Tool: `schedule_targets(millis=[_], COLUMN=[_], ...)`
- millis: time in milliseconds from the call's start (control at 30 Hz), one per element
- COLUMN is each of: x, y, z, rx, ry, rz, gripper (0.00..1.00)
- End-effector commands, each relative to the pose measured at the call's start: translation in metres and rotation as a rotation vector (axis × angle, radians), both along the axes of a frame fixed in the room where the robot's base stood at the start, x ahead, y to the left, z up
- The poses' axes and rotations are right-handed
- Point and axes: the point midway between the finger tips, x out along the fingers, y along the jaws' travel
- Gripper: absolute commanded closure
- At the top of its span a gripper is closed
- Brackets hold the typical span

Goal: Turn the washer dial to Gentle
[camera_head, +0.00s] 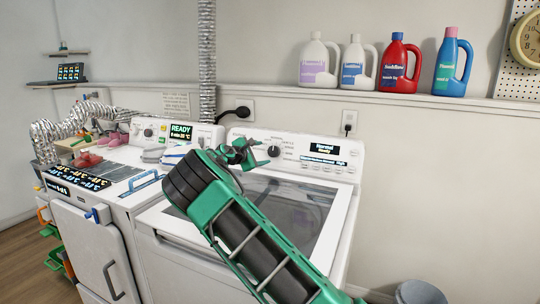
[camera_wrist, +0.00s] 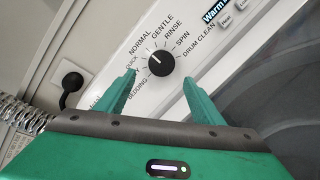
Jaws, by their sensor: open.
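The washer dial (camera_head: 274,151) is a round black knob on the white control panel at the back of the right-hand machine. In the wrist view, the dial (camera_wrist: 161,64) has a white mark pointing up and left towards NORMAL; the GENTLE label (camera_wrist: 160,32) is just clockwise of it. The washer display (camera_head: 324,149) reads Normal. My green gripper (camera_head: 257,154) is open just left of the dial in the head view. In the wrist view, my fingertips (camera_wrist: 158,78) lie on either side of the dial, with visible gaps and nothing held.
A dryer (camera_head: 180,133) with a READY display stands left of the washer. Several detergent bottles (camera_head: 399,63) stand on the ledge above. A black plug (camera_wrist: 72,82) and cord are left of the panel. Buttons (camera_wrist: 225,20) sit right of the dial.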

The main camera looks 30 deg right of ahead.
Motion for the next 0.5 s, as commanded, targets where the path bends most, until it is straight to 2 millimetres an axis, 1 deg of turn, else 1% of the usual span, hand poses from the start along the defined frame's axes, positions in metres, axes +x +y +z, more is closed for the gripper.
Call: schedule_targets(millis=[33,200,333,500], x=[0.004,0.018,0.027,0.034], y=[-0.013,-0.044,-0.061,-0.074], z=[-0.003,-0.010,-0.015,-0.018], rx=[-0.001,-0.001,0.001,0.001], ry=[0.001,0.000,0.000,0.000], rz=[-0.006,-0.010,-0.011,-0.011], gripper=[0.38,0.38,0.38,0.38])
